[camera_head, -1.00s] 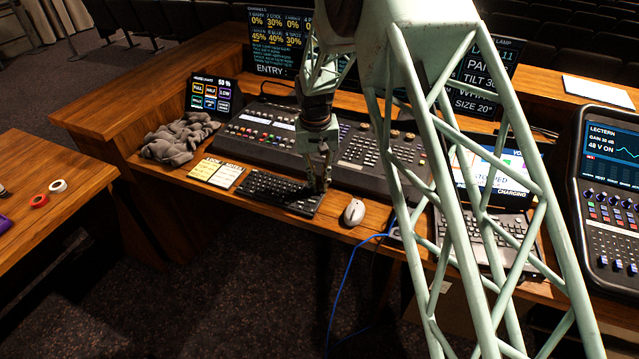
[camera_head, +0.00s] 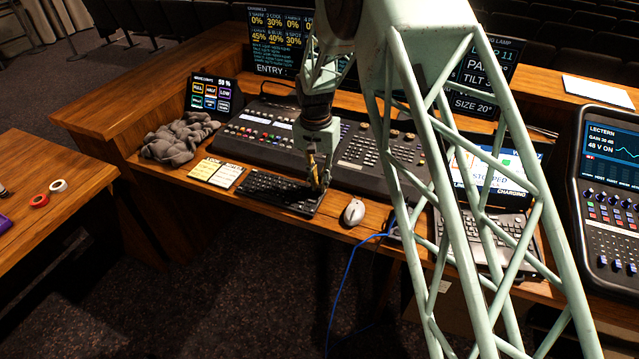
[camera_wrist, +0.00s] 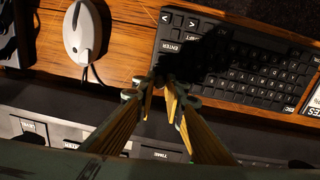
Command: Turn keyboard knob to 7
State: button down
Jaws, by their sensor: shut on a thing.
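The black keyboard (camera_head: 265,186) lies on the wooden desk, and its right end is under my gripper (camera_head: 319,183). In the wrist view the keyboard (camera_wrist: 250,75) reaches off to the right. My gripper (camera_wrist: 163,87) points down at the keyboard's corner near the ENTER key, its fingers close together and shut on the knob there. The knob itself is hidden by the fingertips, so its setting cannot be read. A dark shadow of the gripper covers part of the keys.
A white mouse (camera_head: 354,212) lies close to the right of the keyboard; it also shows in the wrist view (camera_wrist: 82,32). The mixing desk (camera_head: 270,132) stands just behind. Yellow and white note cards (camera_head: 216,173) and a grey cloth (camera_head: 178,139) lie to the left.

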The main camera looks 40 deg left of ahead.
aim_at(319, 186)
jog(key=c, duration=2.6)
grip_release()
jog(key=shift+c, duration=0.2)
jog(key=shift+r, duration=0.1)
notch_tip(319, 186, up, 12)
jog(key=shift+a, duration=0.2)
jog(key=shift+s, duration=0.1)
jog(key=shift+d, duration=0.1)
